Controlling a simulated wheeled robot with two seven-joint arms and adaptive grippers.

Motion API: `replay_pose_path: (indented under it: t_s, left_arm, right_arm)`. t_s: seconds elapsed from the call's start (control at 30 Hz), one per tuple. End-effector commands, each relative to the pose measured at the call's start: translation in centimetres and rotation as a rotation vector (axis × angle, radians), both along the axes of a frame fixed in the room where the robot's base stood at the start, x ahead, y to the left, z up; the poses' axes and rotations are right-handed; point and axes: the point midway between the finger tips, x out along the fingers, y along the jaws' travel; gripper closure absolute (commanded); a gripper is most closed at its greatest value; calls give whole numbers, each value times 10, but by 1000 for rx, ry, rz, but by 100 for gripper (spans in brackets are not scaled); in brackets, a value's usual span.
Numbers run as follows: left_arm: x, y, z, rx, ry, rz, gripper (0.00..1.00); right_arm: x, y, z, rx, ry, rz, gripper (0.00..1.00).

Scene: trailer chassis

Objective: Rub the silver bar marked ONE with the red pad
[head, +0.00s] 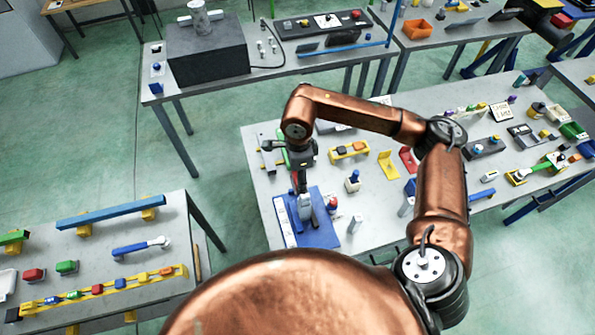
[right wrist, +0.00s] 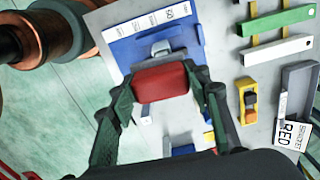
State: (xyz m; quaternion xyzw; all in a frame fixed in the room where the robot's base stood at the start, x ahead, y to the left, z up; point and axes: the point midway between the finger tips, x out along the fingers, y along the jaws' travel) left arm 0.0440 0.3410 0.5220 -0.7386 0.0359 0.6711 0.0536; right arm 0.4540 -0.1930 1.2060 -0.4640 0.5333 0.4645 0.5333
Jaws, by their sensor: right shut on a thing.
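My right gripper (right wrist: 160,88) is shut on the red pad (right wrist: 162,82), with one green-black finger at each side of it. The pad is over the blue board (right wrist: 125,50), close to a small silver-grey piece (right wrist: 161,47) on that board. I cannot tell whether they touch. A white strip with printed labels (right wrist: 150,18) runs along the board's edge; I cannot read ONE on any bar. In the head view my right gripper (head: 301,185) points down over the blue board (head: 318,236), and the silver-grey piece (head: 305,208) shows below it. My left gripper is not in view.
In the wrist view, a green bar (right wrist: 278,20) and a white bar (right wrist: 276,50) lie on yellow supports. A yellow block (right wrist: 247,100) and a grey tray (right wrist: 299,90) with a RED label are nearby.

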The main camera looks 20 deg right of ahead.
Motion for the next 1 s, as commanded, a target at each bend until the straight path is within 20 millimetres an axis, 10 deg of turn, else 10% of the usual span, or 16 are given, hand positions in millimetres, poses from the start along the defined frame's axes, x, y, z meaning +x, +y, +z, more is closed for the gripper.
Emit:
replay_pose_path:
  t_s: [1.0]
  left_arm:
    - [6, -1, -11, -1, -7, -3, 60]
  right_arm:
    - [2, -18, -75, -2, 1, 14, 82]
